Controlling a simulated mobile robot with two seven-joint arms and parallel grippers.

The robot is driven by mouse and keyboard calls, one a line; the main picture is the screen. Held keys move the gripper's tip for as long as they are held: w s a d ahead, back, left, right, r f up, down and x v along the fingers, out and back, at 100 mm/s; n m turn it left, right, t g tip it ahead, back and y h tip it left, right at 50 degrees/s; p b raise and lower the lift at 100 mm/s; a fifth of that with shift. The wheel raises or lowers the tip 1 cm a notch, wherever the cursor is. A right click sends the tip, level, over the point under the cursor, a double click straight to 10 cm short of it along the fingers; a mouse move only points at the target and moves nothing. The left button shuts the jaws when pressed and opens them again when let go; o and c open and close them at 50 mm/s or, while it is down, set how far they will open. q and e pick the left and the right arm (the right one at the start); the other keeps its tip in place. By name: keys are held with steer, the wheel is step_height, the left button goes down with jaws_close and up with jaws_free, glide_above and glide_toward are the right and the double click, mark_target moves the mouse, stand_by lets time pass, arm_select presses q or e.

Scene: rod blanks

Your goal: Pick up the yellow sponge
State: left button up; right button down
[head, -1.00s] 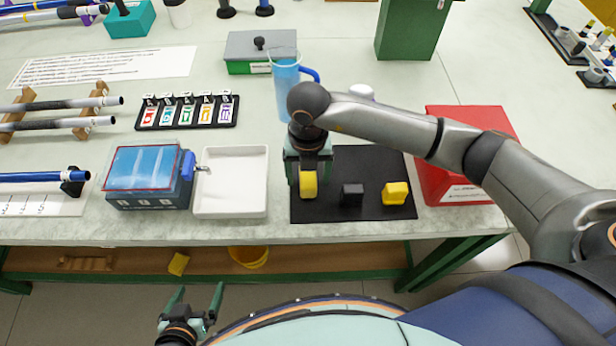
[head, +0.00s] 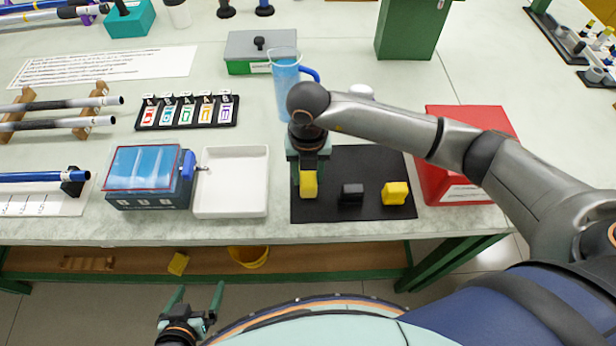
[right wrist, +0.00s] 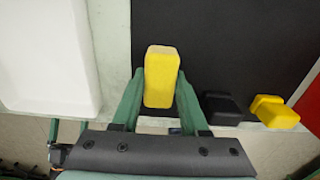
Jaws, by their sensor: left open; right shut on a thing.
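The yellow sponge (head: 309,186) is a rounded block at the left edge of the black mat (head: 340,166). My right gripper (head: 308,180) points down and is shut on it. In the right wrist view the sponge (right wrist: 161,78) stands between the two green fingers of my right gripper (right wrist: 160,88), which touch its sides. I cannot tell whether its underside touches the mat. My left gripper (head: 196,300) is open and empty, in front of the table at the bottom of the head view.
A black block (head: 351,194) and another yellow piece (head: 395,193) lie on the mat to the right. A white tray (head: 231,207) is close on the left, a red box (head: 455,190) on the right. A blue jug (head: 287,90) stands behind.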

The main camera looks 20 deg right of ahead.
mark_target(306, 176)
steer(key=shift+r, duration=0.5)
steer(key=r, duration=0.2)
steer(key=shift+a+r, duration=0.2)
steer(key=shift+r, duration=0.1)
steer(key=s+a+r, duration=0.2)
steer(key=a+r, duration=0.2)
steer(key=a, duration=0.2)
steer(key=s+a+r+b, duration=0.1)
steer(key=s+a+r, duration=0.1)
steer(key=a+r, duration=0.3)
steer(key=shift+s+a+r+b, duration=0.2)
steer(key=shift+s+a+b, duration=0.1)
steer(key=shift+a, duration=0.65)
